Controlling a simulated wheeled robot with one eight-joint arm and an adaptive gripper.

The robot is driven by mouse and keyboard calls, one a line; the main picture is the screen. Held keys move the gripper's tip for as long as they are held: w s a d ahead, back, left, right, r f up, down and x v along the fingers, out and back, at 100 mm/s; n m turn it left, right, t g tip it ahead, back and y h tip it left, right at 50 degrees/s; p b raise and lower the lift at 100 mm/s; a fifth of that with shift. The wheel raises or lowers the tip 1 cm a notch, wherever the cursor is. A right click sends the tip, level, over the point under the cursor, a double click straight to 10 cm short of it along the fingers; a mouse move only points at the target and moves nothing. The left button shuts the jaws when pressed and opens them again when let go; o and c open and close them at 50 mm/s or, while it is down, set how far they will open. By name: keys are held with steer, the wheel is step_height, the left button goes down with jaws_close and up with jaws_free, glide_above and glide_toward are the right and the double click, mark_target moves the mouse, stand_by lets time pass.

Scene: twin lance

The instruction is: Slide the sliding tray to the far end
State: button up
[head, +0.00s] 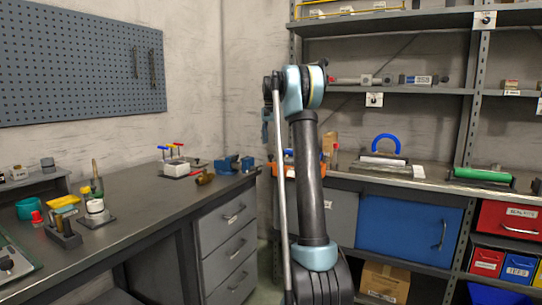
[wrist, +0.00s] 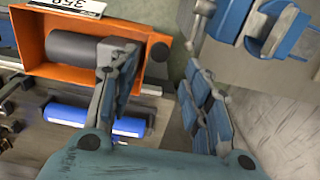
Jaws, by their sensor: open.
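An orange tray (wrist: 32,50) fills the upper left of the wrist view and holds a dark grey cylinder (wrist: 75,47). I take it for the sliding tray; no other thing in view looks more like one. In the head view a little of the orange tray (head: 290,172) shows at the left end of the back bench, mostly hidden behind my arm. My gripper (wrist: 163,72) is open, with its fingers spread. Its left finger overlaps the right part of the tray in the wrist view. I cannot tell whether it touches. My gripper is not clearly visible in the head view.
A blue roller (wrist: 95,121) lies below the tray in the wrist view, and blue metal parts (wrist: 270,30) are at upper right. In the head view, a blue-handled tool (head: 384,147) and a green roller (head: 482,174) lie farther right on the bench. A workbench (head: 140,205) stands at left.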

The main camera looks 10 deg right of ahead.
step_height(320, 180, down, 7)
steer(key=shift+r, duration=0.1)
stand_by(0.4)
jaws_close()
steer(key=shift+d, duration=0.2)
steer(key=shift+s+a, duration=0.1)
steer(key=shift+s, duration=0.05)
